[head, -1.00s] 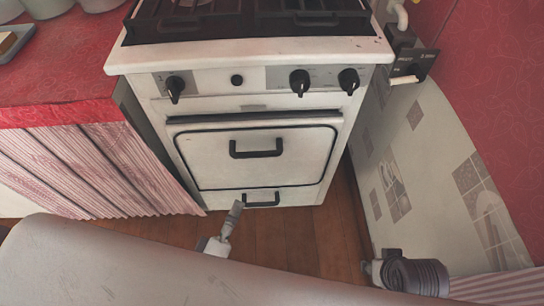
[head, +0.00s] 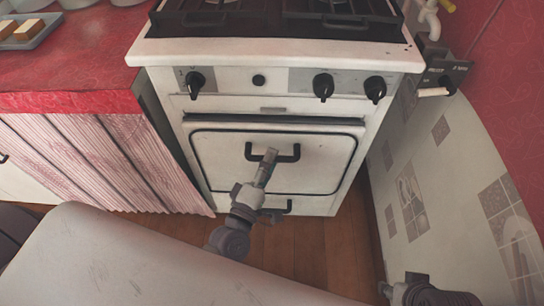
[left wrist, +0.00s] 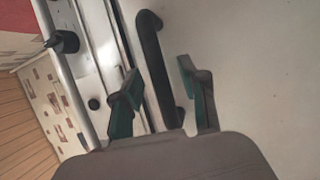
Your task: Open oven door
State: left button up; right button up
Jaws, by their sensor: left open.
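The oven door (head: 215,165) is a white panel with a dark outline on the front of the white stove, and it is shut. Its black bar handle (head: 291,153) runs across the upper middle of the door. My left gripper (head: 267,160) is in front of the handle and hides part of it. In the left wrist view, the handle (left wrist: 151,50) shows between the two open fingers of the left gripper (left wrist: 163,92), which are not closed on it. My right arm's end (head: 420,292) shows at the bottom right edge; its fingers cannot be made out.
The stove front has black knobs (head: 323,86) above the door. A lower black handle (head: 288,205) sits below it, partly hidden. A red counter (head: 75,75) with a striped curtain stands at left, a tiled wall (head: 445,185) at right. Wooden floor (head: 320,250) is free before the stove.

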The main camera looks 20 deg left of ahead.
pick_arm(q)
jog(key=shift+w+d+r, duration=0.1)
jog(key=shift+w, duration=0.5)
grip_shut()
